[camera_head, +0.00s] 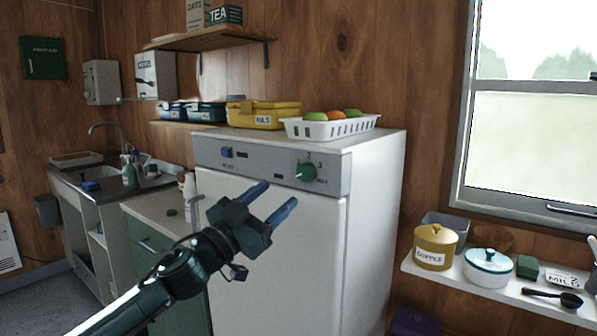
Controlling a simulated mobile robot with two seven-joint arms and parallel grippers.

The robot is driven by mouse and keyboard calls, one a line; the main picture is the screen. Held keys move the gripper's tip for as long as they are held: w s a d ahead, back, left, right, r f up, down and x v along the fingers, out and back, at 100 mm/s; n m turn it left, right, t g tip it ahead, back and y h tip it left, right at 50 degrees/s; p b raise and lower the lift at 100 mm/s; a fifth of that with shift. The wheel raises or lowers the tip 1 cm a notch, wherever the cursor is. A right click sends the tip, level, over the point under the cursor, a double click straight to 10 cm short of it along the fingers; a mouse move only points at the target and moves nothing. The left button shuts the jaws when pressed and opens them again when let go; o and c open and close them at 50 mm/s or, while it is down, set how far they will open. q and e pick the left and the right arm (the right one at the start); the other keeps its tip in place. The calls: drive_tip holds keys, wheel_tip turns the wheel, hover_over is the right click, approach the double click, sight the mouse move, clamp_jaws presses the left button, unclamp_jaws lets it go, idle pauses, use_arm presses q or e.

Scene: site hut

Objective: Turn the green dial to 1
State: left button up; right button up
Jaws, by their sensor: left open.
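The green dial (306,172) is a round knob on the grey control strip (270,168) at the top front of the white fridge (285,245). Small figures are printed around it, a 3 among them at its upper right. A pale mark shows on the dial's left side; I cannot tell exactly which figure it points to. My left gripper (275,198) has two blue fingers, spread open and empty. In the picture it is below and left of the dial, in front of the fridge door, apart from the dial. My right gripper is out of view.
A blue switch (227,152) sits on the strip's left. A white basket (330,128) of fruit and a yellow box (262,115) stand on the fridge. A shelf (410,266) with a coffee pot (435,247) is at right. A counter (160,208) adjoins left.

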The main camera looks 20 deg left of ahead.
sight(302, 174)
use_arm(q)
drive_tip(key=p+x, duration=0.1)
drive_tip(key=x, duration=0.6)
drive_tip(key=shift+w+d, duration=0.15)
drive_tip(key=shift+w, duration=0.15)
drive_tip(key=shift+c, duration=0.2)
drive_tip(key=c, duration=0.9)
